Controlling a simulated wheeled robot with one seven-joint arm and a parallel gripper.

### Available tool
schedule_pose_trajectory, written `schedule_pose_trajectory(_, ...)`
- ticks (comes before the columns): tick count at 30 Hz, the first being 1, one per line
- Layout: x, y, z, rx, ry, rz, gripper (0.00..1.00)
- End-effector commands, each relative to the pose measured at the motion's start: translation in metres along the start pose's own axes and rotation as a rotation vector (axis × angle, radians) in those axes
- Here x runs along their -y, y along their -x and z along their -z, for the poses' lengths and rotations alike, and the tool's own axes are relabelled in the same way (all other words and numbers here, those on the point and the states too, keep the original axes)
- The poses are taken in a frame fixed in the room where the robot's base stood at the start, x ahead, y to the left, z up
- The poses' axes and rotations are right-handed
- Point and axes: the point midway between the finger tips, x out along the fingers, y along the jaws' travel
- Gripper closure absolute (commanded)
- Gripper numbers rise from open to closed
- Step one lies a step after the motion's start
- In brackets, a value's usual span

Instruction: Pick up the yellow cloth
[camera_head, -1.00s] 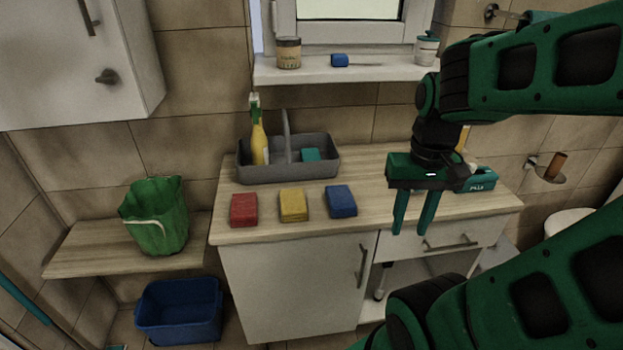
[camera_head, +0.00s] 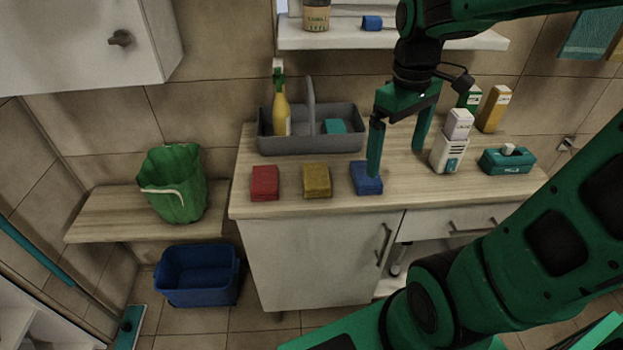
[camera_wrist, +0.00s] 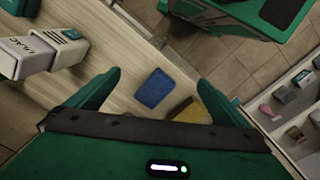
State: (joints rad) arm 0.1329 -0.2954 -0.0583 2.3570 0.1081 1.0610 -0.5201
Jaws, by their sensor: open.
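The yellow cloth (camera_head: 317,181) lies folded on the wooden counter, between a red cloth (camera_head: 265,183) and a blue cloth (camera_head: 366,178). My gripper (camera_head: 396,164) is open and empty, to the right of the yellow cloth, with one finger in front of part of the blue cloth in the head view. In the wrist view, the blue cloth (camera_wrist: 155,88) shows between the fingers of my gripper (camera_wrist: 158,80). The yellow cloth (camera_wrist: 190,110) is near the right finger, which hides part of it.
A grey caddy (camera_head: 290,145) with a yellow spray bottle (camera_head: 281,112) stands behind the cloths. A white device (camera_head: 449,152), a tissue box (camera_head: 507,161) and cartons stand at the right.

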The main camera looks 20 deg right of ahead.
Motion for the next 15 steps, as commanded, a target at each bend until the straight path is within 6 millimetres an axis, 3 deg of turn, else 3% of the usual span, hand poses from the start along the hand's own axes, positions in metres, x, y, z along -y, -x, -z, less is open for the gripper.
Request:
schedule_pose_trajectory(1, 0.011, 0.003, 0.029, 0.002, 0.166, -0.001, 0.00)
schedule_pose_trajectory(6, 0.056, 0.009, 0.103, -0.010, 0.654, 0.009, 0.00)
schedule_pose_trajectory(10, 0.084, 0.010, 0.135, -0.022, 0.894, 0.020, 0.00)
schedule_pose_trajectory(15, 0.100, 0.003, 0.150, -0.027, 1.018, 0.029, 0.00)
